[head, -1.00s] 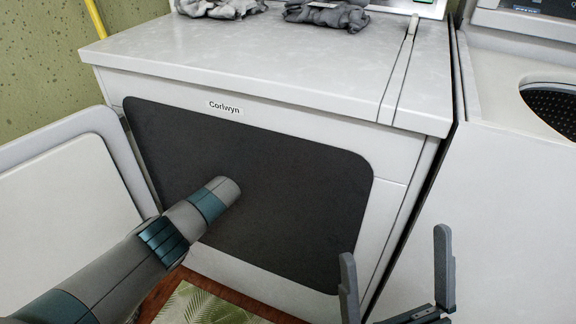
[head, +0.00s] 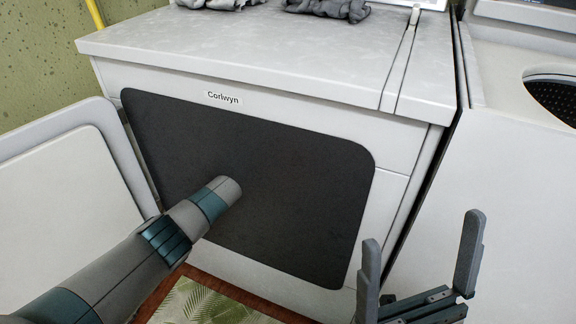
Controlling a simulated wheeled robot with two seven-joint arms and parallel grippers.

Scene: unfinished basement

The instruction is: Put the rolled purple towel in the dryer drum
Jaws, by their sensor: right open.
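The white dryer (head: 292,62) labelled "Corlwyn" stands ahead, with a large dark, rounded area (head: 290,170) on its front; I cannot tell how deep it goes. A white door (head: 65,185) stands swung out at the left. My left arm reaches from the lower left to the dark area and its end shows no fingers, so the left gripper is hidden. My right gripper (head: 421,232) is open at the lower right, with nothing between its fingers, in front of the dryer's right edge. The purple towel and the drum's inside are not visible.
Crumpled grey cloths (head: 330,9) lie on the back of the dryer top. A second white machine (head: 510,150) with a round opening stands close at the right. A leaf-patterned mat (head: 205,303) lies on the reddish floor below. A yellow pipe (head: 95,14) runs up the wall.

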